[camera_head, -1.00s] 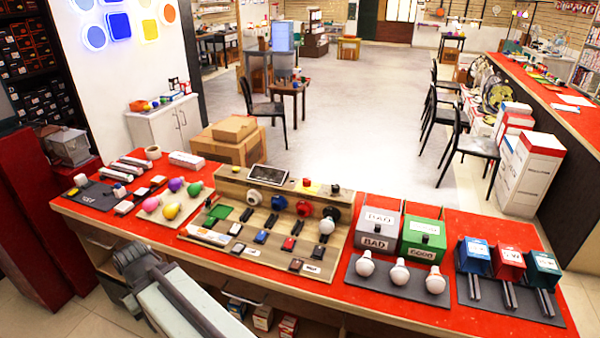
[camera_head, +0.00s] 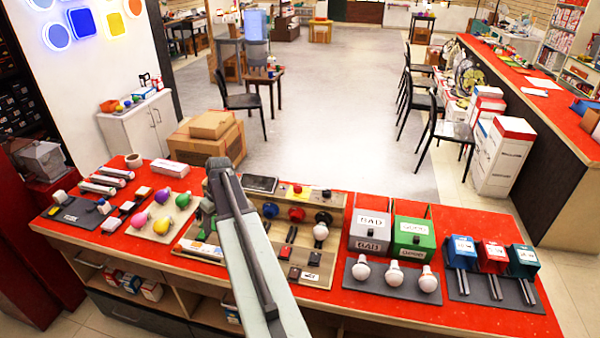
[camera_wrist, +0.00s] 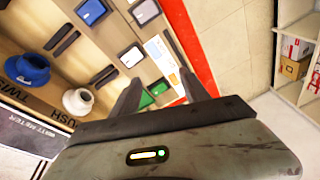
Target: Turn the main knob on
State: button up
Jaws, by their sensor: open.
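The wooden test board (camera_head: 317,270) stands on the red table, with a blue knob (camera_head: 270,210), a red knob (camera_head: 296,214) and a black round fitting (camera_head: 323,218) on its raised back part. In the wrist view a blue knob (camera_wrist: 30,70) and a white round fitting (camera_wrist: 78,101) are at the left, with several rocker switches (camera_wrist: 91,11) beyond. I cannot tell which part is the main knob. My gripper (camera_wrist: 163,92) is open and empty above the board, with green pieces (camera_wrist: 159,87) showing between its fingers. My arm hides part of the board in the head view.
Bulbs (camera_head: 394,275) and the BAD and GOOD boxes (camera_head: 412,240) stand right of the board. Coloured bulbs (camera_head: 161,196) lie left of it. Cardboard boxes (camera_head: 207,142) are behind the table. A dark screen (camera_head: 260,184) tops the board.

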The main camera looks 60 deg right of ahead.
jog(key=s+d+r+t+p, duration=0.1)
jog(key=s+d+r+p, duration=0.2)
jog(key=d, duration=0.7)
jog(key=s+d+r, duration=0.3)
jog(key=s+d, duration=0.1)
jog(key=d, duration=0.6)
jog(key=t+h+p, duration=0.1)
jog(key=p, duration=0.1)
send_near(298, 185)
jog(key=f, duration=0.1)
jog(key=shift+m, duration=0.3)
jog(key=b+x, duration=0.7)
jog(key=shift+w+f, duration=0.1)
jog(key=shift+f, duration=0.1)
jog(key=shift+w+f+b, duration=0.25)
jog(key=shift+f+b, duration=0.1)
jog(key=shift+f, duration=0.05)
jog(key=shift+r, duration=0.1)
grip_shut()
